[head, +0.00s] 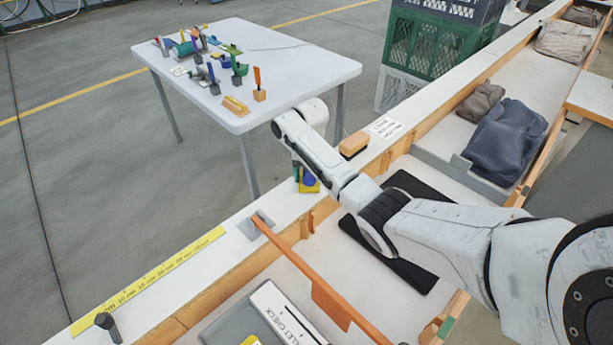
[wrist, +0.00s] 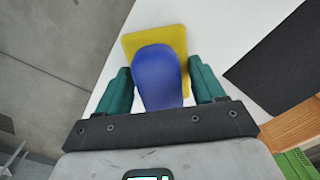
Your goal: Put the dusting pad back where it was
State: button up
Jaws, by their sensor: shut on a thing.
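My gripper (wrist: 160,90) is shut on the blue rounded handle of a yellow pad, which I take to be the dusting pad (wrist: 132,48). The green fingers stand on both sides of the handle in the wrist view. In the head view the pad (head: 312,188) shows small, blue and yellow, over the white ledge (head: 192,232), partly hidden by my arm. I cannot tell whether the pad touches the ledge or hangs just above it.
A yellow ruler (head: 150,278) and a slanted orange bar (head: 315,280) are nearer. A white table (head: 285,58) behind holds several small tools.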

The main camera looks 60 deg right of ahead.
jog(key=shift+f, duration=0.1)
jog(key=o, duration=1)
notch_tip(320, 180, up, 12)
jog(key=shift+r, duration=0.1)
